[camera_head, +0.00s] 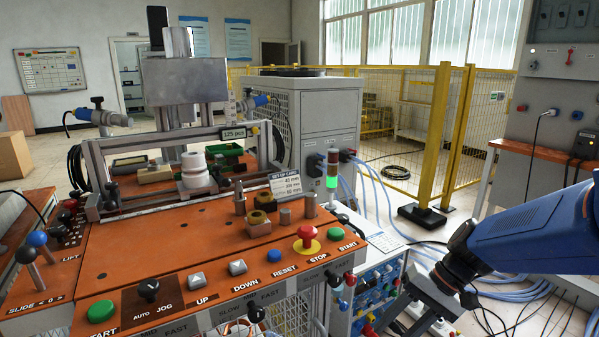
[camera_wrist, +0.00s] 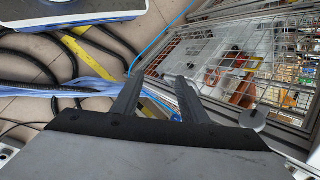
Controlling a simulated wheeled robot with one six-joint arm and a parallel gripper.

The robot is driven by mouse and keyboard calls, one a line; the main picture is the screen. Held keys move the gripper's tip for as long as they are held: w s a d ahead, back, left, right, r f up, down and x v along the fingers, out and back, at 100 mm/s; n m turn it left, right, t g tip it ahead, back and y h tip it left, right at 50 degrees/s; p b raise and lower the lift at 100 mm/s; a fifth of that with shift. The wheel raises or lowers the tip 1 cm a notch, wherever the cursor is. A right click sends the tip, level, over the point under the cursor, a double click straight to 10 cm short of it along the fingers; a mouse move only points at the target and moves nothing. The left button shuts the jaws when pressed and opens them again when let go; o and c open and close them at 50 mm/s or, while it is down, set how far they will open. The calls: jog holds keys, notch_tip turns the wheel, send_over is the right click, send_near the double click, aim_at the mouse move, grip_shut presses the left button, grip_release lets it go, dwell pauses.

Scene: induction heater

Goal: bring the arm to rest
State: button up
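My gripper (camera_wrist: 158,92) shows in the wrist view with its two dark fingers apart and nothing between them. It points down past the machine's side, with floor, cables and a wire-mesh panel beyond the fingers. In the head view my blue arm reaches in from the right edge, its wrist low at the right of the orange machine table (camera_head: 150,235). The fingers are hard to make out there against the clutter. The gripper appears apart from the machine table.
A control box (camera_head: 375,290) with coloured knobs stands close to my wrist. Blue hoses (camera_head: 520,292) and cables lie on the floor. A yellow fence post (camera_head: 435,140) stands behind, and a grey cabinet (camera_head: 560,55) is at right. A mesh panel (camera_wrist: 215,65) shows in the wrist view.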

jog(key=s+d+r+n+t+h, duration=0.3)
jog(key=s+d+r+t+h, duration=0.2)
jog(key=s, duration=0.5)
notch_tip(320, 180, up, 2)
jog(key=d+h, duration=0.1)
jog(key=d, duration=0.1)
jog(key=shift+d+t+h, duration=0.3)
jog(key=shift+d+h, duration=0.05)
jog(key=shift+h, duration=0.05)
jog(key=shift+r, duration=0.1)
dwell(0.3)
